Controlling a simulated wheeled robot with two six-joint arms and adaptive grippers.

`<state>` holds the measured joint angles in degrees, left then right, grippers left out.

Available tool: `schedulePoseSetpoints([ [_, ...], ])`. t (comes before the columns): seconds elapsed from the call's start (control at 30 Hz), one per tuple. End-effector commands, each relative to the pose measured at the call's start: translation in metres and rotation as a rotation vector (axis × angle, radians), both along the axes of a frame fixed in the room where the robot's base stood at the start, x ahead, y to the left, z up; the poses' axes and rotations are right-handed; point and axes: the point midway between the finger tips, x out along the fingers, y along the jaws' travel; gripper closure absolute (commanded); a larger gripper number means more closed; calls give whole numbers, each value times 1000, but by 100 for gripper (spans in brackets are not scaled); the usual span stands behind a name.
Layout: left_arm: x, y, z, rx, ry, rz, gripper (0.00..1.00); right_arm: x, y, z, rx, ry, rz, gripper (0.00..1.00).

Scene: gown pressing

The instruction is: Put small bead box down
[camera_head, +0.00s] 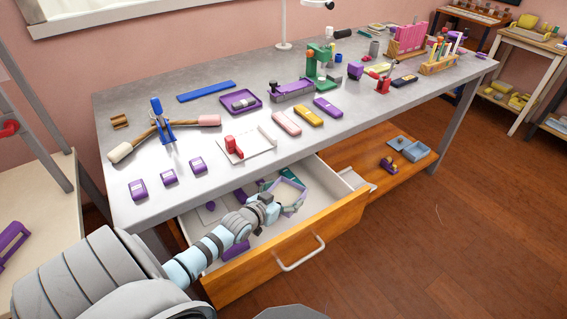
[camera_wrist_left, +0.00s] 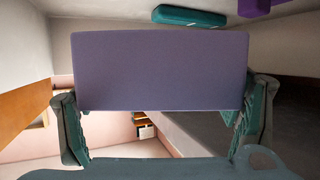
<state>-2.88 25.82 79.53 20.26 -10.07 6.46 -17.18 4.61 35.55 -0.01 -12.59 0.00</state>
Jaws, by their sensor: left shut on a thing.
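My left gripper (camera_head: 290,193) reaches into the open drawer (camera_head: 333,218) under the grey workbench. In the left wrist view its two teal fingers are shut on a purple box (camera_wrist_left: 160,70), which fills the middle of that view. I take this to be the small bead box. My right gripper is not in view.
Several purple pieces lie in the drawer, one (camera_head: 235,250) near its front left. A teal case (camera_wrist_left: 190,16) lies beyond the held box. The drawer front has a pale handle (camera_head: 300,254). The workbench (camera_head: 215,125) above holds many tools; a wooden shelf (camera_head: 395,190) is at right.

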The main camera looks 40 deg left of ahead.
Motion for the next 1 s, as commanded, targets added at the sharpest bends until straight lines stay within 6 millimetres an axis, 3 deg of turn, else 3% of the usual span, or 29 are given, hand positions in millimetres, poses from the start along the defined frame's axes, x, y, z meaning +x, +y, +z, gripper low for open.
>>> schedulePoseSetpoints([
  [0.37, 0, 0, -11, -1, 0, 0, 48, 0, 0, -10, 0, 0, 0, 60],
  [0.4, 0, 0, -11, -1, 0, 0, 16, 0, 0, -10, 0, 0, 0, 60],
  [0.5, 0, 0, -10, -1, 0, 0, 0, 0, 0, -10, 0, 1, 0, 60],
  [0.87, 0, 0, -9, 0, 1, 0, 0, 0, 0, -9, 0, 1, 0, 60],
  [1.0, 0, 0, 5, 0, 0, 0, 0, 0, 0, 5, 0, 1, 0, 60],
])
